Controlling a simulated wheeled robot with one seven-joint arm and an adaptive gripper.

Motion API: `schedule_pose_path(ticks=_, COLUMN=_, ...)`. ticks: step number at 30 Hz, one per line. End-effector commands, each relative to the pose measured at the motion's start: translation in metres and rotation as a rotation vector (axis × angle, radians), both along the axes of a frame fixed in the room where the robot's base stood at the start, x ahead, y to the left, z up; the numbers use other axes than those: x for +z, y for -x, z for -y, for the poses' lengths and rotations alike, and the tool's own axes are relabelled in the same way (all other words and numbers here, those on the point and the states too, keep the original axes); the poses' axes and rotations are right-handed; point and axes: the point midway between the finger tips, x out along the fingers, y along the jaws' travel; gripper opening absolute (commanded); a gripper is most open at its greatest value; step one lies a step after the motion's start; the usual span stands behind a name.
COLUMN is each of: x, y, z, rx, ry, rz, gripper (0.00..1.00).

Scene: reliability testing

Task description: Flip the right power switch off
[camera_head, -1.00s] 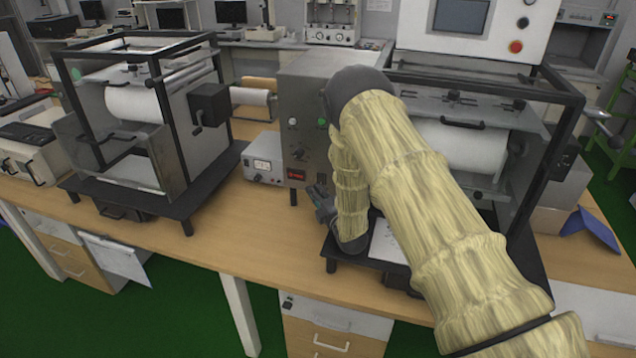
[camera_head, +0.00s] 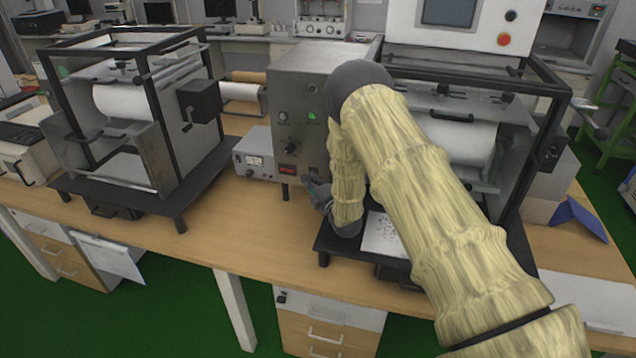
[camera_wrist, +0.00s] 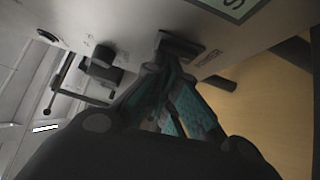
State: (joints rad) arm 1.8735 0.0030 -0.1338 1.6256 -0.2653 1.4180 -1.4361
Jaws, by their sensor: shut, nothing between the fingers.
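A grey control box (camera_head: 318,80) stands on the bench, with knobs, a green button (camera_head: 312,117) and a red-lit element (camera_head: 288,170) on its front. In the wrist view, a dark switch (camera_wrist: 182,46) sits on the panel beside a small label that looks like "POWER" (camera_wrist: 208,57). A black knob (camera_wrist: 100,68) is to its left. My gripper (camera_head: 318,188) is low in front of the box's right side. In the wrist view its teal-padded fingers (camera_wrist: 162,72) are shut and empty, very close to the switch; contact cannot be told. The switch's position is unclear.
A framed roller machine (camera_head: 120,110) stands left, and another (camera_head: 470,140) stands behind my arm. A small meter unit (camera_head: 254,158) sits left of the box. A paper (camera_head: 385,235) lies on a black base. Bare bench (camera_head: 225,225) is at front left.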

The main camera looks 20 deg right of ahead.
Motion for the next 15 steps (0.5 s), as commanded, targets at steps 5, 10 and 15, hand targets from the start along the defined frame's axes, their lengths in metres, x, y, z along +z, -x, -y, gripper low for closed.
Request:
schedule_pose_path(ticks=5, x=0.002, y=-0.005, z=-0.011, rx=0.012, ry=-0.007, rz=-0.014, gripper=0.0)
schedule_pose_path(ticks=10, x=0.003, y=-0.005, z=-0.011, rx=0.012, ry=-0.008, rz=-0.013, gripper=0.0)
schedule_pose_path(ticks=15, x=0.015, y=-0.006, z=-0.011, rx=0.013, ry=-0.007, rz=-0.01, gripper=0.0)
